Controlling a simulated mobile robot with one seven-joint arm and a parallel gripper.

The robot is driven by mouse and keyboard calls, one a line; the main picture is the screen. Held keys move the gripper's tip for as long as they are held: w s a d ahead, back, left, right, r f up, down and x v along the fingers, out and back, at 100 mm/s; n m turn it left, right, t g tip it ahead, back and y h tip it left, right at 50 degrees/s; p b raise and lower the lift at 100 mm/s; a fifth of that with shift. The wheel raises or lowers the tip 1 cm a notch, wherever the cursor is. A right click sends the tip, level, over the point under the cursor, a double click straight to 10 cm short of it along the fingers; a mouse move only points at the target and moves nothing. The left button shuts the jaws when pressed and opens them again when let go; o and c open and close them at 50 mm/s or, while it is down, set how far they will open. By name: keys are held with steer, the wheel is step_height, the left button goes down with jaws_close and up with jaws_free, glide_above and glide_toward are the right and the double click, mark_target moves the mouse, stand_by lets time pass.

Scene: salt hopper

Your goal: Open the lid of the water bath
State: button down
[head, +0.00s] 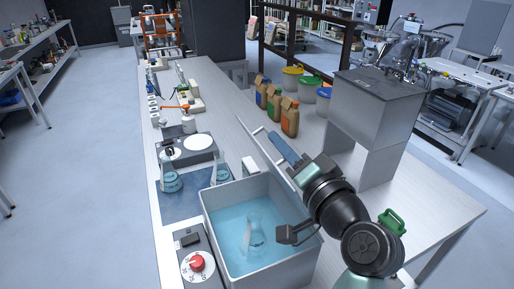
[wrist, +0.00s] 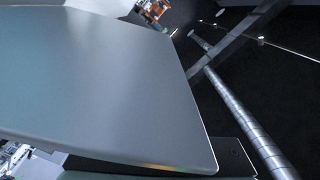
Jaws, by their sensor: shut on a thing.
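The water bath (head: 211,226) is an open grey box of blue water in the head view, with a glass flask (head: 254,236) standing in it. Its lid (head: 260,143) is raised and stands steeply along the bath's far right side, seen nearly edge-on. A blue bar (head: 284,149), which looks like the lid's handle, is on its right face. My gripper (head: 302,164) is at the near end of this bar and shut on it; its fingertips are mostly hidden. In the wrist view the lid (wrist: 105,85) is a large grey panel; no fingers show there.
A control box with a red dial (head: 197,262) stands left of the bath. A grey hopper stand (head: 365,130) rises at the right, with bottles (head: 290,117) and lidded tubs behind the lid. A green-handled item (head: 392,222) is close to my arm.

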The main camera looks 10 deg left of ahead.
steer(key=w+d+m+p, duration=0.1)
steer(key=w+d+m, duration=0.4)
steer(key=d, duration=0.2)
steer(key=shift+d+r+p, duration=0.25)
steer(key=shift+p, duration=0.05)
steer(key=c, duration=0.9)
jaws_free()
steer(key=shift+c, duration=0.2)
steer(key=shift+s, duration=0.1)
steer(key=b+v, duration=0.3)
steer(key=v, duration=0.9)
steer(key=shift+s+d, duration=0.25)
steer(key=shift+s, duration=0.05)
